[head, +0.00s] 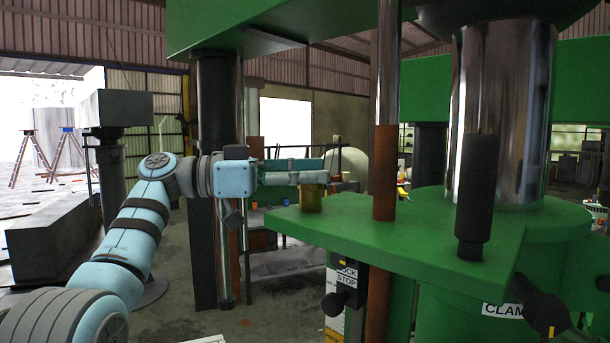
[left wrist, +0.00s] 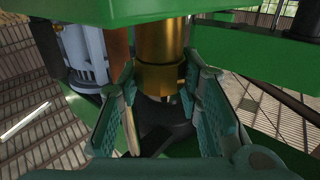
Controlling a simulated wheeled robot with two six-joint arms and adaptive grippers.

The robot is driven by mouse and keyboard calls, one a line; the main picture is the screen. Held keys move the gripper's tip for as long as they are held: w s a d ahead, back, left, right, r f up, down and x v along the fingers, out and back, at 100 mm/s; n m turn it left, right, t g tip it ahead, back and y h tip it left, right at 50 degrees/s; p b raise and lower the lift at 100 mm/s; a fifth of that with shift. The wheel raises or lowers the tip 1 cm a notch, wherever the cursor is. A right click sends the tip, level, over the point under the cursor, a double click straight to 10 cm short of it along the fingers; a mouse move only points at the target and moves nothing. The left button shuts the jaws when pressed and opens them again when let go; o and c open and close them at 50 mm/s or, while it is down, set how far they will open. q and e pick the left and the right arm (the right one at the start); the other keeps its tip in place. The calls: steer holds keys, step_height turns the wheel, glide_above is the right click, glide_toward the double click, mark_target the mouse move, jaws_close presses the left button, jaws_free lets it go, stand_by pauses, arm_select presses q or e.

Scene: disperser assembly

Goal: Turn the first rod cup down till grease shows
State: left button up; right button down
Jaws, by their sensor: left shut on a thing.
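The brass-coloured rod cup (head: 311,198) sits at the left corner of the green press plate (head: 400,235). My left gripper (head: 312,172) reaches in level from the left and is shut on the cup's upper part. In the left wrist view the cup (left wrist: 160,68) shows as a golden cylinder with a wider collar, between the two teal fingers of my left gripper (left wrist: 158,110). Contact at the finger pads is hard to make out there. No grease can be made out on or around the cup. My right gripper is not in view.
A brown and steel rod (head: 384,170) rises through the plate right of the cup. A dark cylinder (head: 478,190) stands on the plate before the large chrome column (head: 500,110). A dark column (head: 215,180) stands behind my left wrist. The plate between cup and rod is clear.

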arm_select(q)
steer(key=shift+f, duration=0.1)
steer(key=o, duration=1)
steer(key=shift+d, duration=0.15)
steer(key=shift+o, duration=0.8)
steer(key=shift+d, duration=0.2)
steer(key=s+a, duration=0.1)
steer(key=a, duration=1.1)
steer(key=shift+s, duration=0.25)
